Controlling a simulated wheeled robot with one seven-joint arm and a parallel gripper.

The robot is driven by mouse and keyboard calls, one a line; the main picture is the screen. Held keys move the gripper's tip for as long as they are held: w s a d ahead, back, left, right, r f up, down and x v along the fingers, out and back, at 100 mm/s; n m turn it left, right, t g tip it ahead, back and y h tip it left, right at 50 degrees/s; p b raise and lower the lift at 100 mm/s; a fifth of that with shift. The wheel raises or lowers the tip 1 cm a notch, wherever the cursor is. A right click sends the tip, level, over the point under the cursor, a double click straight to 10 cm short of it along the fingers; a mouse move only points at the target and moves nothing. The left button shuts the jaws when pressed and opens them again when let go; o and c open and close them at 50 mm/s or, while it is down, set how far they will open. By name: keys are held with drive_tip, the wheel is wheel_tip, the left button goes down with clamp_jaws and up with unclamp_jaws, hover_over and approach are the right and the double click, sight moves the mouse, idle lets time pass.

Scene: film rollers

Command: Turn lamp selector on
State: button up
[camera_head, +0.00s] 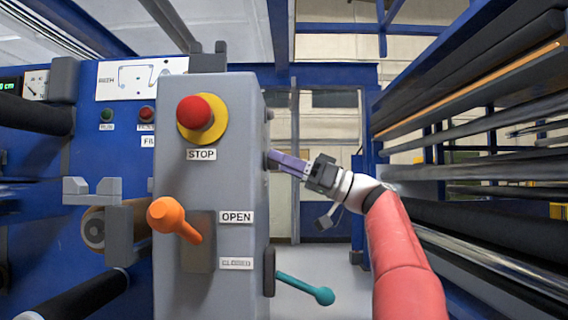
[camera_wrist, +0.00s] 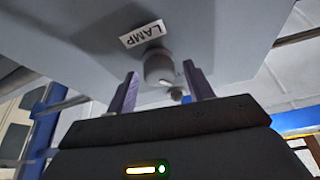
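The lamp selector (camera_wrist: 158,67) is a round grey knob on the side face of the grey control box (camera_head: 172,150). A white label (camera_wrist: 142,34) reading "LAMP" sits beside it in the wrist view. My gripper (camera_head: 276,157) reaches in from the right to the box's right side face. In the wrist view its two purple fingers are apart, one on each side of the knob. I see a gap between each finger and the knob; whether the tips reach past its front face is hard to tell. The knob is mostly hidden in the head view.
The box front carries a red STOP button (camera_head: 195,114) and an orange lever (camera_head: 174,219). A teal lever (camera_head: 306,289) sticks out below my gripper. Rollers (camera_head: 480,170) line the right side.

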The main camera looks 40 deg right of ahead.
drive_tip(key=c, duration=0.8)
drive_tip(key=shift+c, duration=0.2)
drive_tip(key=shift+m, duration=0.5)
drive_tip(key=shift+s+r+m+t+h+p, duration=0.1)
drive_tip(key=shift+m+t+h+p, duration=0.3)
drive_tip(key=shift+m+h, duration=1.35)
drive_tip(key=shift+r+m+t+h+p, duration=0.1)
drive_tip(key=shift+m+t+h+p, duration=0.25)
drive_tip(key=shift+m, duration=2.7)
drive_tip(key=shift+s+m+t+h+p, duration=0.1)
drive_tip(key=shift+m+t+h+p, duration=0.25)
drive_tip(key=shift+m+h, duration=1.45)
drive_tip(key=shift+w+f+m+y, duration=0.1)
drive_tip(key=shift+m+y, duration=0.5)
drive_tip(key=shift+m, duration=0.2)
drive_tip(key=o, duration=1)
drive_tip(key=shift+c, duration=0.2)
